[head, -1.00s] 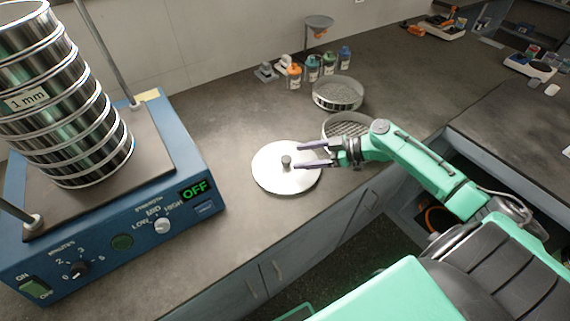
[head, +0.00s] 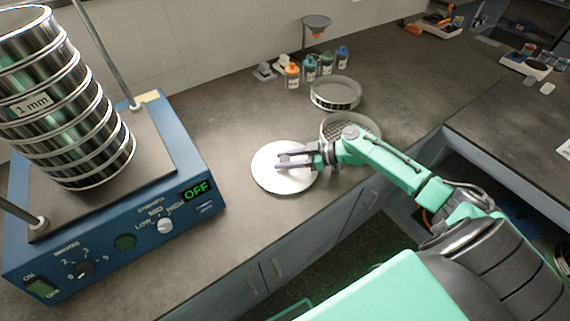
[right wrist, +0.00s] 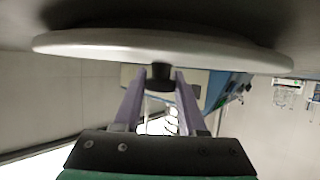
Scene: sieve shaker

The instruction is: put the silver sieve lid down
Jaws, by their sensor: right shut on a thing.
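The silver sieve lid (head: 267,176) is a flat, pale round disc at the middle of the counter in the head view. My right gripper (head: 279,160) reaches over it from the right, its fingers close together on the lid's small knob, which they hide in the head view. In the right wrist view the lid (right wrist: 100,42) spans the top, and its dark knob (right wrist: 161,76) sits between the fingertips of my right gripper (right wrist: 161,84). The lid looks level and close to the counter; I cannot tell if it touches. My left gripper is not in view.
A blue sieve shaker (head: 130,245) reading OFF, with a tall sieve stack (head: 65,110), stands at left. Two open sieves, one farther back (head: 336,95) and one partly behind my arm (head: 352,122), lie right of the lid. Several bottles (head: 310,68) stand behind. Counter left of the lid is clear.

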